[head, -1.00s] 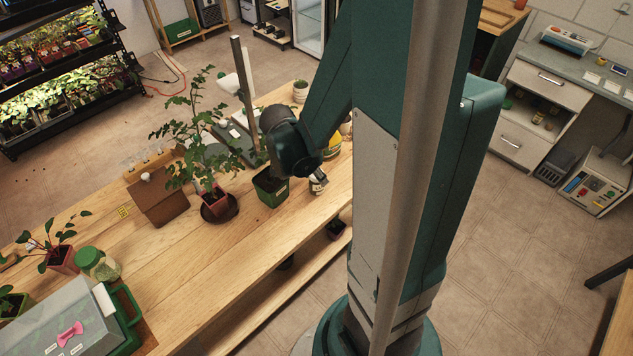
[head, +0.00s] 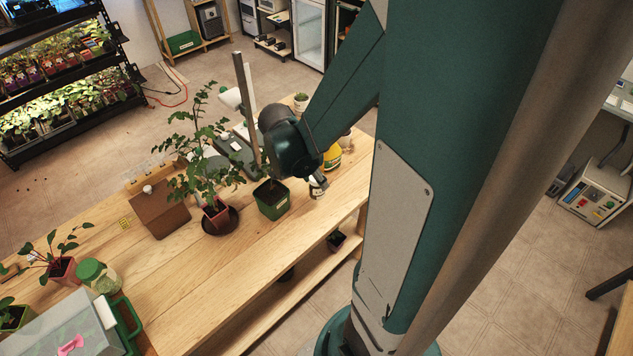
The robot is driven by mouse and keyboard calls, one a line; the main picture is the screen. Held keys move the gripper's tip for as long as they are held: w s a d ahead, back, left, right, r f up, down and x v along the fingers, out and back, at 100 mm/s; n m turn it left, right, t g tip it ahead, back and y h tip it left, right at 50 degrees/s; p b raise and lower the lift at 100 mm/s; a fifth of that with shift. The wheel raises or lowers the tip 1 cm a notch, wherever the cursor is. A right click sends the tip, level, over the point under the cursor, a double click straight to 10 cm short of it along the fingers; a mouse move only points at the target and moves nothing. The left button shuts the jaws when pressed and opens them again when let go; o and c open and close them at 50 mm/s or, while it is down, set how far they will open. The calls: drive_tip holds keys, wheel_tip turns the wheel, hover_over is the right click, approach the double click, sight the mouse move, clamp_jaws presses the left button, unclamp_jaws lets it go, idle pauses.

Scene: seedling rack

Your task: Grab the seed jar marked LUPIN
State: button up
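No LUPIN marking is readable in the head view. A small pale-labelled jar (head: 316,190) is at the right edge of the wooden bench, right of a green pot. My gripper (head: 320,181) is directly over or at this jar; it is small and mostly hidden by my dark wrist. I cannot tell whether its fingers are open or touch the jar. A larger glass jar with a green lid (head: 97,275) stands at the near left of the bench, its label not readable.
The green pot (head: 272,204) stands close left of my gripper. A yellow container (head: 332,158) is just behind it. The bench front (head: 220,270) is clear.

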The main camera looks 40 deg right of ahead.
drive_tip(key=shift+r+p, duration=0.55)
drive_tip(key=shift+r, duration=2.2)
